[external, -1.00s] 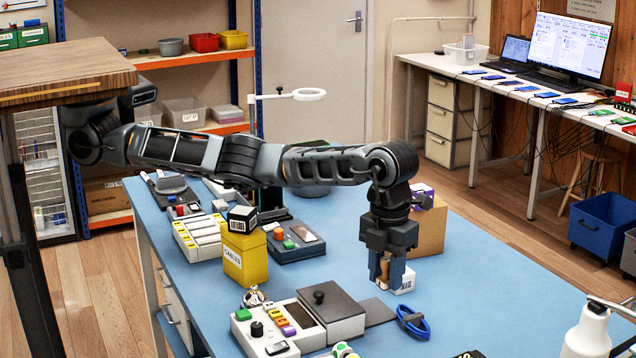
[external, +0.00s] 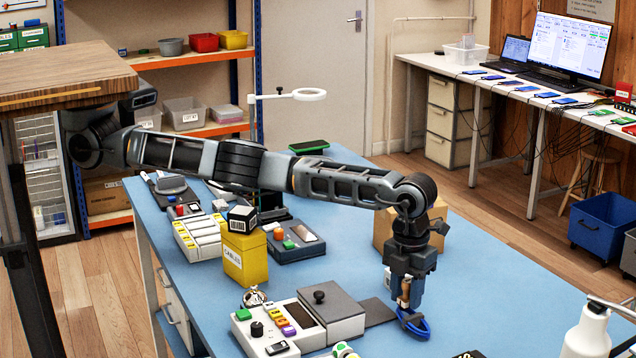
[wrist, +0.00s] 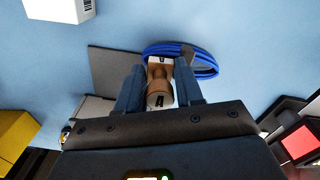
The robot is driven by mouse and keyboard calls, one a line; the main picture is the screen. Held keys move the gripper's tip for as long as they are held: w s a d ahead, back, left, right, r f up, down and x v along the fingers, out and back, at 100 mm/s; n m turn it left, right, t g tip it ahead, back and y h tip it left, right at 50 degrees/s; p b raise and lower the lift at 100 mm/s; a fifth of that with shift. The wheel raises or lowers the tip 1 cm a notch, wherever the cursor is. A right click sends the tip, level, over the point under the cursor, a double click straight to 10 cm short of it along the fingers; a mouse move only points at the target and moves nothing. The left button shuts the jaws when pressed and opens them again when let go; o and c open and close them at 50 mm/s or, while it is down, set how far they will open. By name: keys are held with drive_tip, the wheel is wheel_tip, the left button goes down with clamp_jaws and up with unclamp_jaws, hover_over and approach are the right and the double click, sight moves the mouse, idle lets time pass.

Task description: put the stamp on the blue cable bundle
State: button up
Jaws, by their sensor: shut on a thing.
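My gripper (external: 405,293) is shut on the stamp (external: 405,292), which has a brown wooden handle. In the wrist view the stamp (wrist: 159,85) sits upright between the two fingers. The blue cable bundle (external: 416,328) lies coiled on the blue table, directly below the gripper in the external view. In the wrist view the cable bundle (wrist: 205,62) curves behind and to the right of the stamp. The stamp's lower end overlaps the coil in the picture; I cannot tell whether they touch.
A flat grey plate (wrist: 110,65) lies left of the cable bundle. A grey box with a black knob (external: 332,315) and a control panel (external: 280,330) stand to the left. A white box (wrist: 60,8) lies nearby. A white spray bottle (external: 588,332) stands front right.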

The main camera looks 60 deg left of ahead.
sight(408, 280)
drive_tip(key=shift+f, duration=0.35)
drive_tip(key=o, duration=1)
drive_tip(key=shift+o, duration=0.2)
wheel_tip(408, 280, up, 10)
drive_tip(key=p, duration=0.5)
drive_tip(key=shift+r+p, duration=0.15)
drive_tip(key=shift+p, duration=0.2)
drive_tip(key=shift+r+p, duration=1)
drive_tip(key=shift+p, duration=0.2)
